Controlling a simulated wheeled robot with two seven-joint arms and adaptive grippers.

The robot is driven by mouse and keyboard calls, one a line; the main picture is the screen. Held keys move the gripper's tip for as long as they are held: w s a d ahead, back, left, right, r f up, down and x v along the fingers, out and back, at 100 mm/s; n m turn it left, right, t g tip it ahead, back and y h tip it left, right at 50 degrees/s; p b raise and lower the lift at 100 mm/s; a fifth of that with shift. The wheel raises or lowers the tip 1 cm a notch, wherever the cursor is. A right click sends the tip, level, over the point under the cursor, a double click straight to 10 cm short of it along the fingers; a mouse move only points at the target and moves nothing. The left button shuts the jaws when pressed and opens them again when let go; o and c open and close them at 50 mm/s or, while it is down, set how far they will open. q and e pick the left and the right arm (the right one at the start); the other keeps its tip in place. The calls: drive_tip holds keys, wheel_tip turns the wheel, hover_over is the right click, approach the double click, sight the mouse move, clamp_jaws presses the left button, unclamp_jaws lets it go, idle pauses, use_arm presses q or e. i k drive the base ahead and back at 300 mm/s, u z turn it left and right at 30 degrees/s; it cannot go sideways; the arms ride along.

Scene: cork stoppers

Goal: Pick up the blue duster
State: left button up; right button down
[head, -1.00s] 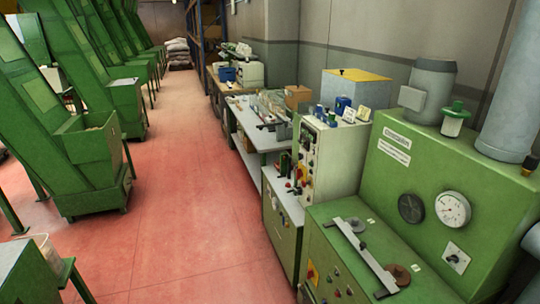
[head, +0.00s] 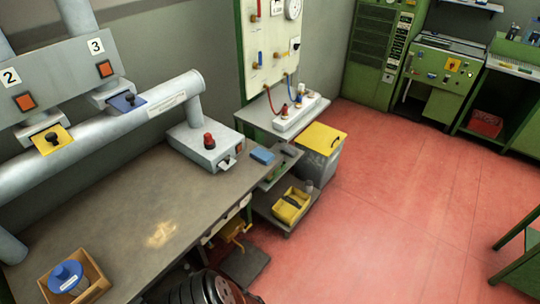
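A small flat blue item (head: 262,155), which looks like the blue duster, lies at the far right corner of the grey workbench (head: 140,215). It is to the right of a grey box with a red knob (head: 209,145) and apart from it. Its exact shape and material are too small to tell. Neither of my grippers can be made out in the head view.
A wooden box (head: 92,281) holding a round blue object (head: 65,276) sits at the bench's near left. A low shelf with a yellow tray (head: 291,206) and a grey bin with a yellow lid (head: 321,139) stand beyond the bench. Red floor at right is open.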

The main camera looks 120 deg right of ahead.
sight(261, 154)
drive_tip(key=z, duration=3.85)
